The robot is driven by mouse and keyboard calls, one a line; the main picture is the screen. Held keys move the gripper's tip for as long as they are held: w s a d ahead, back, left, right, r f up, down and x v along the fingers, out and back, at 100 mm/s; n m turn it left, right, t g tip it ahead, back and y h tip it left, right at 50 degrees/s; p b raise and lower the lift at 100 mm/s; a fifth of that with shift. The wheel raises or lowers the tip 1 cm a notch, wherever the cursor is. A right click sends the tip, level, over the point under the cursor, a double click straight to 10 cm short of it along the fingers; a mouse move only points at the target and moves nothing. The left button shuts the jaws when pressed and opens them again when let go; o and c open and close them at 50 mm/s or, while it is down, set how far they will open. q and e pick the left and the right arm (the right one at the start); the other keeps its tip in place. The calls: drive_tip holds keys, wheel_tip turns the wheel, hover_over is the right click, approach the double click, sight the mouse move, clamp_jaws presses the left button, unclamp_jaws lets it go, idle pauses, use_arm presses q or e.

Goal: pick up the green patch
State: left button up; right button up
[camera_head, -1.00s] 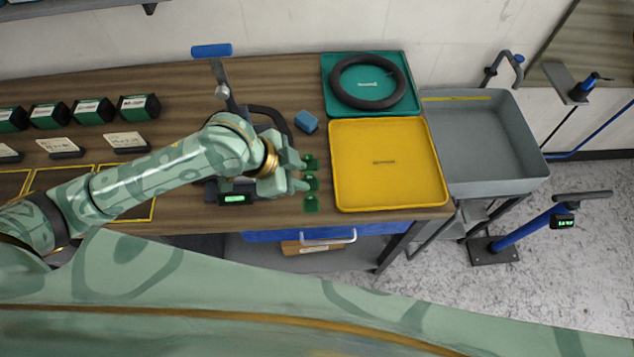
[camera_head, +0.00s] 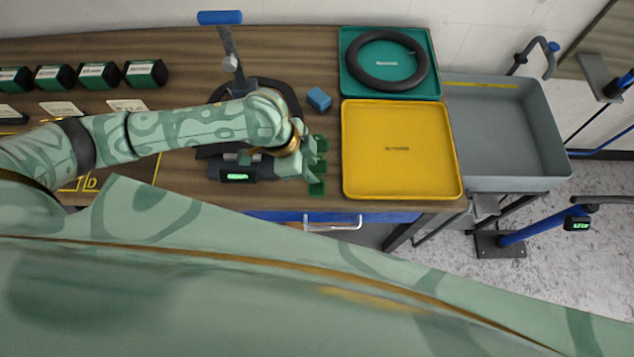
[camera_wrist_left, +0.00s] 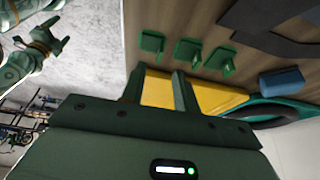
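Several small green patches stand on the wooden bench: a far one (camera_head: 320,143), a middle one (camera_head: 319,167) and a near one (camera_head: 317,188). In the left wrist view they form a row, at left (camera_wrist_left: 152,42), middle (camera_wrist_left: 187,52) and right (camera_wrist_left: 221,61). My left gripper (camera_head: 309,160) is beside them, partly covering them in the head view. In the left wrist view its two fingers (camera_wrist_left: 158,88) are apart with nothing between them; the patches lie beyond the tips. My right gripper (camera_wrist_left: 45,43) shows small at that view's upper left; its opening is unclear.
A yellow tray (camera_head: 400,150) lies right of the patches, with a teal tray (camera_head: 433,85) holding a black tyre (camera_head: 388,60) behind it. A blue block (camera_head: 318,99) sits behind the patches. A black stand (camera_head: 235,90) with a display is by my left arm.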

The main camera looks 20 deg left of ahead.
use_arm(q)
drive_tip(key=x, duration=0.2)
drive_tip(key=b+x, duration=0.1)
drive_tip(key=x, duration=0.1)
drive_tip(key=shift+s+a+f, duration=0.1)
drive_tip(key=shift+f, duration=0.25)
clamp_jaws()
